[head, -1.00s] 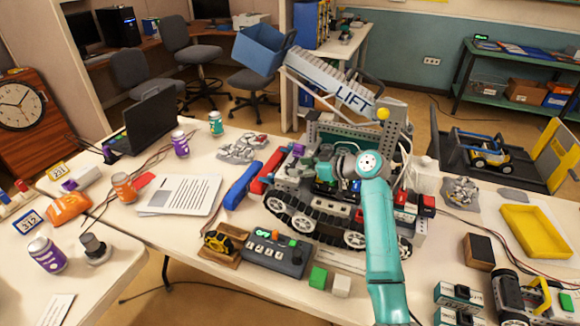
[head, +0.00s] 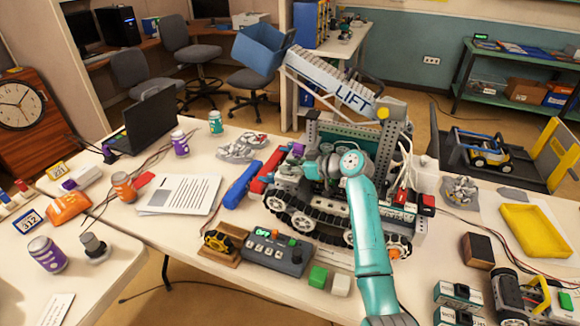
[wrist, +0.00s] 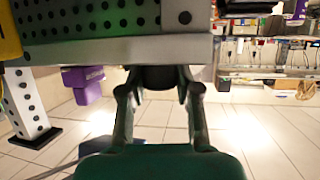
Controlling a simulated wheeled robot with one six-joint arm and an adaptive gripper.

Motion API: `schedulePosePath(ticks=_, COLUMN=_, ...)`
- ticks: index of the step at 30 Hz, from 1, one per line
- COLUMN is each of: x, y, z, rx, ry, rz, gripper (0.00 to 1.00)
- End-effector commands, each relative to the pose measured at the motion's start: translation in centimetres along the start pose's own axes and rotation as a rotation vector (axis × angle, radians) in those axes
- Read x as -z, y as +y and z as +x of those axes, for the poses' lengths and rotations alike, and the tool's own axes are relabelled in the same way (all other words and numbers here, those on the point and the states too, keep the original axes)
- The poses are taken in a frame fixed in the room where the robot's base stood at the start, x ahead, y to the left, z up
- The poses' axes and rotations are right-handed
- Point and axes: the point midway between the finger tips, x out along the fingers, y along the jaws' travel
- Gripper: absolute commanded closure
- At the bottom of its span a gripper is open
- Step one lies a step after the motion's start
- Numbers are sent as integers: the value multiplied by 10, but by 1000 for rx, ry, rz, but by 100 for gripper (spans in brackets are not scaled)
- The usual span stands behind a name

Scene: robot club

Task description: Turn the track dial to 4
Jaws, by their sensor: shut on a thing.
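The tracked robot model (head: 330,222) stands mid-table, with black tracks, grey wheels and a raised white LIFT ramp. My gripper (head: 312,168) is at its upper body in the head view, with my teal arm reaching up from the bottom. In the wrist view my gripper (wrist: 160,88) has its two fingers on either side of a dark round knob (wrist: 160,77), which appears to be the track dial. The knob sits under the edge of a grey perforated plate. Its numbers and pointer do not show, so I cannot tell its setting.
A grey control box (head: 275,250) with a green OFF display stands in front of the tracks. Green (head: 318,276) and white (head: 341,285) cubes lie beside it. A blue bar (head: 242,184) lies to the left and a yellow tray (head: 535,232) to the right.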

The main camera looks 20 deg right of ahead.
Motion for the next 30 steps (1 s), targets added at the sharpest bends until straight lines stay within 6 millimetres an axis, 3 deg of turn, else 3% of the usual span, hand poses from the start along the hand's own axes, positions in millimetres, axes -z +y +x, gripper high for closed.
schedulePosePath(ticks=14, x=-1, y=-2, z=0, rx=-121, ry=-1, rz=49, gripper=100)
schedulePosePath(ticks=30, x=0, y=-3, z=2, rx=-562, ry=0, rz=231, gripper=100)
